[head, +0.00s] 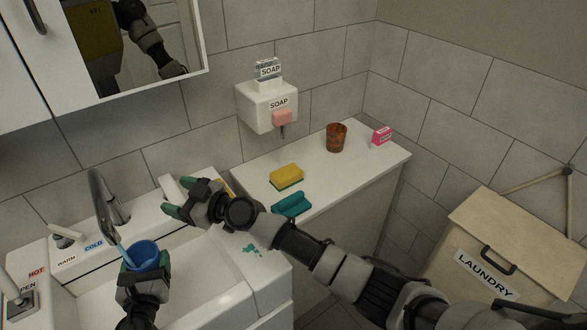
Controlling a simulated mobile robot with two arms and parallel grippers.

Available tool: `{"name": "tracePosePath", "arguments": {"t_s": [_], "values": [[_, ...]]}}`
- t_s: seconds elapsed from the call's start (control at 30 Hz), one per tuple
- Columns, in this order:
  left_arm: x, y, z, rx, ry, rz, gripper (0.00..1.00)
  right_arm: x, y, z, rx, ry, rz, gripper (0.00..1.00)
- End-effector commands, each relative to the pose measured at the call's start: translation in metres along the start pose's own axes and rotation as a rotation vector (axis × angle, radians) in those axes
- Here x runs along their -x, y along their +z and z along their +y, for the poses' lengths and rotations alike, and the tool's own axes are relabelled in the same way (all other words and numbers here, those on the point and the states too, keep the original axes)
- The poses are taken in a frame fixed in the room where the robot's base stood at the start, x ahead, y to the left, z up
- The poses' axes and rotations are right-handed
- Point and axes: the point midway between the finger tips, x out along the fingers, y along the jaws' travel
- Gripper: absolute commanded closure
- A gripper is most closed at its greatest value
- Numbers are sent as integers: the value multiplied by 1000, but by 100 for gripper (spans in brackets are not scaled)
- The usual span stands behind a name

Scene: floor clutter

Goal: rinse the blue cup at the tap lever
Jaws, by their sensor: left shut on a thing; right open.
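The blue cup (146,252) is held upright over the white sink basin, below the tap spout (98,190). My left gripper (143,275) is shut on it from below and in front. A thin pale blue streak, which looks like water, runs from the spout end to the cup's left rim. A small white lever (62,234) stands behind the WARM and COLD labels. My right gripper (178,197) is open and empty, right of the spout, in front of a white upright piece (170,187).
The counter (330,175) at right holds a yellow-green sponge (286,176), a teal item (291,204), a brown tumbler (336,138) and a pink box (381,136). A soap dispenser (268,106) hangs on the wall. A laundry bin (500,250) stands at right.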

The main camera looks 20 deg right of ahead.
Motion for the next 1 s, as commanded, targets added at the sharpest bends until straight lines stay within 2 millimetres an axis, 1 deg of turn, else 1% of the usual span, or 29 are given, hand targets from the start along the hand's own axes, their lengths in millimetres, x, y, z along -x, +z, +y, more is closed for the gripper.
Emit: {"name": "tracePosePath", "arguments": {"t_s": [0.2,0.27,0.47,0.8,1.0], "values": [[0,0,0,0,0,-1,48,20,26,27,34,-61,-216,32],[0,0,0,0,0,-1,48,26,32,34,37,-61,-271,32],[0,0,0,0,0,-1,48,48,51,64,37,-24,-439,32],[0,0,0,0,0,-1,48,86,71,115,28,109,-663,32],[0,0,0,0,0,-1,48,111,77,146,23,219,-769,32]]}}
